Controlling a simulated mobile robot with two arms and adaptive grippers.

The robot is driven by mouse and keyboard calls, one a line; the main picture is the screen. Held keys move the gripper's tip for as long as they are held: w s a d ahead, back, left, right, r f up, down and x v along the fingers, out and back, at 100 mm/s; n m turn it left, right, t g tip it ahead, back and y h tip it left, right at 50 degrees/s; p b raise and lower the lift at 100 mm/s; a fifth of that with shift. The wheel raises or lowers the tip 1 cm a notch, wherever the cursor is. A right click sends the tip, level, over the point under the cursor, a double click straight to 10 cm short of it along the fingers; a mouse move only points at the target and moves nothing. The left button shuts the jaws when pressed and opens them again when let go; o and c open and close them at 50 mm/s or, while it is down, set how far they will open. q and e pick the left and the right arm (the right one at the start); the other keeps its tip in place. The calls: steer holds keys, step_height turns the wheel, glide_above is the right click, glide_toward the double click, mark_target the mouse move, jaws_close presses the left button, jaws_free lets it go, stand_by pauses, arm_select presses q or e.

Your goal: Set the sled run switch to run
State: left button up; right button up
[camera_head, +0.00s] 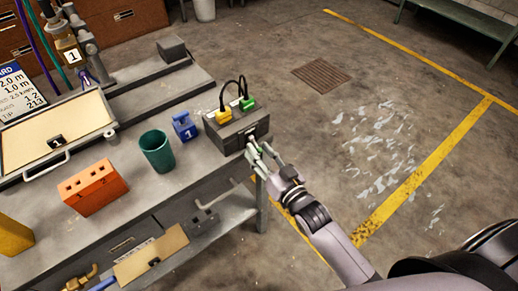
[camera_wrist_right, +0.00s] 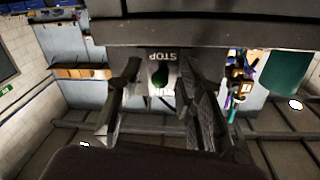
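The switch box (camera_head: 240,128) is a dark grey unit at the right edge of the bench, with a yellow and a green plug on top. My right gripper (camera_head: 258,155) is at its front face, and the switch is hidden in the head view. In the right wrist view a dark green switch lever (camera_wrist_right: 160,76) sits on a pale plate with the word STOP, upside down. The right gripper (camera_wrist_right: 157,90) has its fingers apart on either side of the lever, with a gap visible between. I cannot tell the switch's setting. My left gripper is not in view.
A blue block marked 1 (camera_head: 184,127), a green cup (camera_head: 157,151) and an orange block (camera_head: 94,187) stand on the bench (camera_head: 190,165) left of the box. Open floor with yellow lines (camera_head: 420,178) lies to the right.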

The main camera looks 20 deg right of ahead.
steer(key=shift+w+a, duration=0.15)
steer(key=shift+w, duration=0.35)
steer(key=shift+c, duration=0.6)
jaws_close()
